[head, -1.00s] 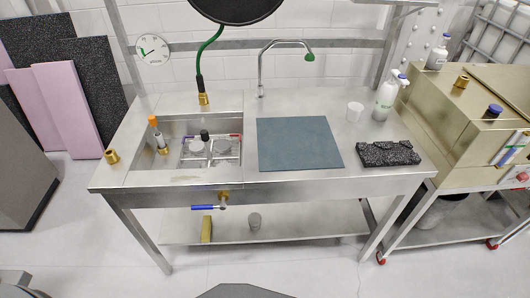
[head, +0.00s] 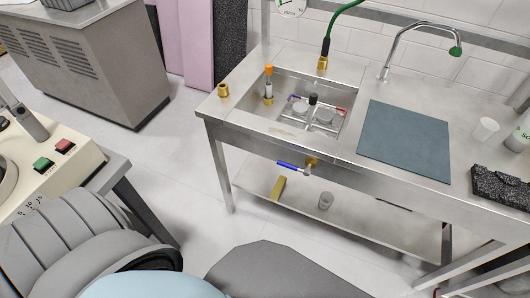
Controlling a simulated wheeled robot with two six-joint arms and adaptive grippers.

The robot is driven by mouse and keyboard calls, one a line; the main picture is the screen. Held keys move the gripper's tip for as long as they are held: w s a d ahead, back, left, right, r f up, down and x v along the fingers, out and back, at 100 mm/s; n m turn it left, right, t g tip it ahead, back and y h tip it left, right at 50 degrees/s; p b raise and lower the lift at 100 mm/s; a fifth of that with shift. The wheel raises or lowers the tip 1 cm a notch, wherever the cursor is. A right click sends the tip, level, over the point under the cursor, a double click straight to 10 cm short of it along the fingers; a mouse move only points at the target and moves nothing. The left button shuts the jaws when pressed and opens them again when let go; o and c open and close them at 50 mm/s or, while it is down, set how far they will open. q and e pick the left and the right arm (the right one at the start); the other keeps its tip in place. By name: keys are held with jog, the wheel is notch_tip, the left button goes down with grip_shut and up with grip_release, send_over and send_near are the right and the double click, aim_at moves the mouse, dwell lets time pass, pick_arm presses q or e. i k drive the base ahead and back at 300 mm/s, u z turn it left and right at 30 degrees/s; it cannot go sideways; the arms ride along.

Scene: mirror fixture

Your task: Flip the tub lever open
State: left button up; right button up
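The tub (head: 275,128) is a steel basin sunk in the left part of the steel bench. Below the bench's front edge is a brass valve (head: 312,163) with a blue-handled lever (head: 289,167) pointing left, roughly level along the front. The tub holds small clear cups or dishes in a rack (head: 317,118), a black-topped item and an orange-topped tool (head: 268,82). Neither gripper is in view.
A blue-grey mat (head: 405,141), a white cup (head: 485,130) and a black rough block (head: 502,186) lie on the bench. A machine with green and red buttons (head: 54,154) stands at left; floor between is clear.

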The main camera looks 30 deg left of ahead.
aim_at(291, 167)
jog(key=u, duration=0.65)
jog(key=i, duration=0.35)
jog(key=u, duration=0.7)
